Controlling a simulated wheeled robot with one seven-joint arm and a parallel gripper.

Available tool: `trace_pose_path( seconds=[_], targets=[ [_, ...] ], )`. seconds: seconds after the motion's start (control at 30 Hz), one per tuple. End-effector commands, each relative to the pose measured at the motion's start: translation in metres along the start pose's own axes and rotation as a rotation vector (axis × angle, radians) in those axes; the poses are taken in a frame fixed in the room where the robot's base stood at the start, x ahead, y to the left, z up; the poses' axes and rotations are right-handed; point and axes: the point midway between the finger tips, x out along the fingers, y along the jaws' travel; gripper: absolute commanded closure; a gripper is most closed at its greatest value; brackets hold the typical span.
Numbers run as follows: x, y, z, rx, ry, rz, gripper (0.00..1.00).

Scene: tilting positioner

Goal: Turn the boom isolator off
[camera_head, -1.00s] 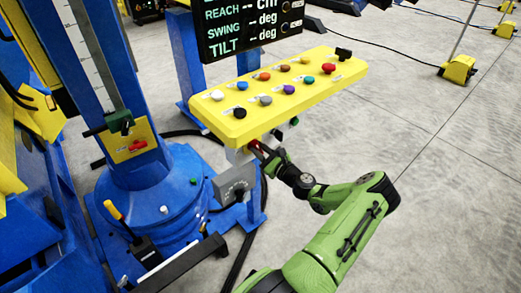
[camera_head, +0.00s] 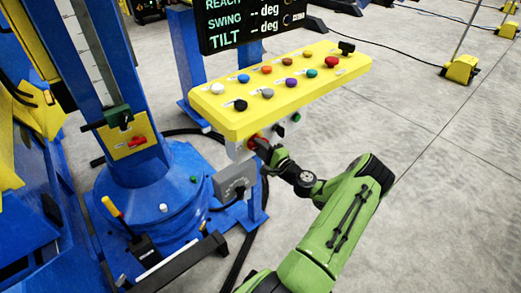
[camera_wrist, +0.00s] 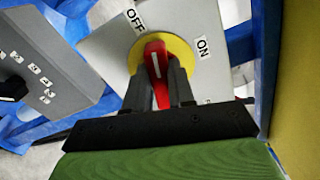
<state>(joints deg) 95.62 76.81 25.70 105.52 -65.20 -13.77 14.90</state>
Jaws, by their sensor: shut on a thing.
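The boom isolator is a red handle (camera_wrist: 154,58) with a white line on a yellow disc (camera_wrist: 183,52), set on a pale grey plate (camera_wrist: 106,42). Its OFF label is at upper left and its ON label at right. The white line points up and slightly left, between the labels and nearer OFF. My gripper (camera_wrist: 163,82) is shut on the red handle, with one dark finger on each side. In the head view my gripper (camera_head: 262,148) is under the front edge of the yellow panel, and the isolator is mostly hidden there.
The yellow button panel (camera_head: 290,112) overhangs my gripper. A grey dial box (camera_head: 236,181) sits just below and left; its labelled face (camera_wrist: 38,75) shows in the wrist view. The blue column base (camera_head: 165,195) stands left.

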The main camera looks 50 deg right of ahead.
Motion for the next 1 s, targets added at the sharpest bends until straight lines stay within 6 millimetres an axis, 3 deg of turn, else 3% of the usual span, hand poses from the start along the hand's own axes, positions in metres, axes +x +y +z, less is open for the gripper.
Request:
trace_pose_path(
  seconds=[0.4,1.0],
  targets=[
    [0.0015,0.0008,0.0008,-0.24,-0.003,-0.005,1.0],
    [0.0015,0.0,0.0009,-0.295,-0.003,-0.006,1.0]
  ],
)
